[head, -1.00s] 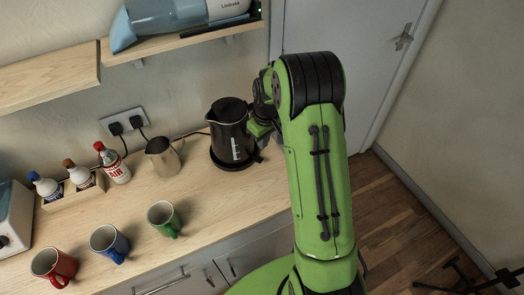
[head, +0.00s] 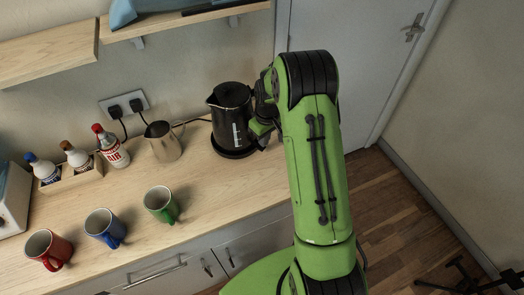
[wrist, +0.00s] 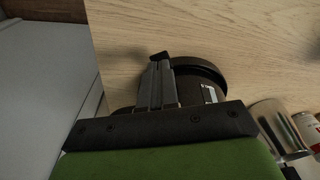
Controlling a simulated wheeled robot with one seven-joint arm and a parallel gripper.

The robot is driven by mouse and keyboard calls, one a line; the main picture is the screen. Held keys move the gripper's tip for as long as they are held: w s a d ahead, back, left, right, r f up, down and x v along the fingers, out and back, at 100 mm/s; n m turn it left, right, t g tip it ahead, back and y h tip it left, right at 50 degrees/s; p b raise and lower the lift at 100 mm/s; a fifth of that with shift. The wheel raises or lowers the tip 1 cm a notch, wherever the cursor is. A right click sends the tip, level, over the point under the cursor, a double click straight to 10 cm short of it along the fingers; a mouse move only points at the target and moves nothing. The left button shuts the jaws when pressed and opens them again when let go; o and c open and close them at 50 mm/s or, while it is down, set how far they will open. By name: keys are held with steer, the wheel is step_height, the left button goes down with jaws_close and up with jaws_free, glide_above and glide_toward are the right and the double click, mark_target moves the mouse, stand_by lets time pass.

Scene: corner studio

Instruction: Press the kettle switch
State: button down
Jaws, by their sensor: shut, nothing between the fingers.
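The black kettle (head: 231,112) stands upright on its round black base (head: 236,152), at the right end of the wooden counter. My gripper (head: 262,130) is at the kettle's right side, low down and partly hidden by my arm. In the wrist view my gripper (wrist: 161,68) is shut and empty, its fingers in front of the kettle (wrist: 192,92) and near the edge of the base (wrist: 214,73). A small dark tab (wrist: 160,56) shows at the fingertips. I cannot tell whether it is the switch, or whether the fingers touch it.
A steel jug (head: 162,143) stands left of the kettle, with a wall socket (head: 124,105) behind. Green (head: 160,202), blue (head: 104,226) and red (head: 48,248) mugs stand along the front. Bottles stand at the back left. A shelf (head: 190,24) hangs above.

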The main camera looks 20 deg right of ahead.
mark_target(263, 149)
steer(key=shift+w+f, duration=0.1)
steer(key=shift+f, duration=0.85)
steer(key=shift+b, duration=0.3)
steer(key=shift+f+b, duration=0.7)
steer(key=shift+f, duration=0.2)
steer(key=shift+s+d+r, duration=0.15)
steer(key=shift+s+r, duration=0.05)
steer(key=shift+s, duration=0.3)
steer(key=shift+s+d+r, duration=0.1)
steer(key=shift+s+r, duration=0.1)
steer(key=shift+s, duration=0.35)
steer(key=shift+s+d+r, duration=0.15)
steer(key=shift+s+r, duration=0.05)
steer(key=shift+s, duration=0.3)
steer(key=shift+w, duration=0.1)
step_height(263, 149, up, 16)
steer(key=s+p, duration=0.1)
steer(key=p, duration=0.1)
steer(key=shift+s+d+f, duration=0.2)
steer(key=shift+s+d, duration=0.05)
